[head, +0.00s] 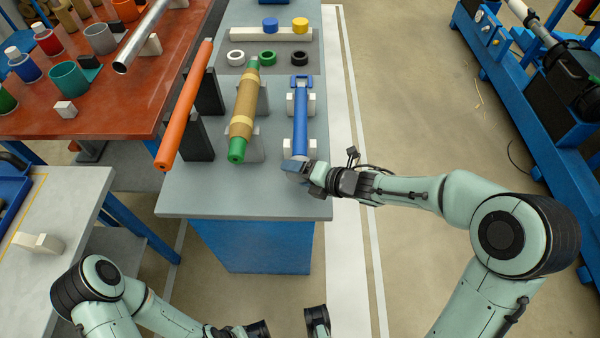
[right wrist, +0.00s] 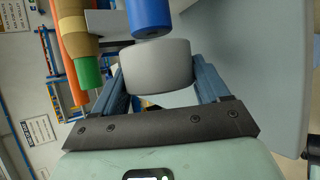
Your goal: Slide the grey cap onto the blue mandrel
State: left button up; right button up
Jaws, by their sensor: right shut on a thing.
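The blue mandrel (head: 301,125) lies on pale supports at the right side of the grey bench. Its near end also shows at the top of the right wrist view (right wrist: 149,16). My right gripper (head: 297,168) is at that near end, shut on the grey cap (right wrist: 157,67), which sits between its two fingers. The mandrel's end face shows just above the cap's edge. I cannot tell whether they touch. The cap is mostly hidden by the gripper in the head view. My left gripper (head: 288,326) is low in the head view, its fingers apart and empty.
A tan roll with green ends (head: 242,110) and an orange tube (head: 185,105) lie left of the mandrel. White, green and black rings (head: 268,57) stand behind, with a blue and a yellow cap (head: 300,25) on a white block. The bench front (head: 240,203) is clear.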

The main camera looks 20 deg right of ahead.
jog(key=shift+w+d, duration=0.1)
jog(key=shift+w, duration=0.15)
jog(key=shift+w+d+p, duration=0.15)
jog(key=shift+w+p, duration=0.25)
jog(key=shift+w, duration=0.15)
jog(key=shift+w+d+p, duration=0.15)
jog(key=shift+w+p, duration=0.25)
jog(key=shift+w, duration=0.15)
jog(key=shift+w+d, duration=0.1)
jog(key=shift+w, duration=0.25)
dwell(0.5)
jog(key=shift+w+d+p, duration=0.1)
jog(key=shift+w+p, duration=0.25)
jog(key=shift+p, duration=0.1)
jog(key=o, duration=1.2)
jog(key=shift+c, duration=0.2)
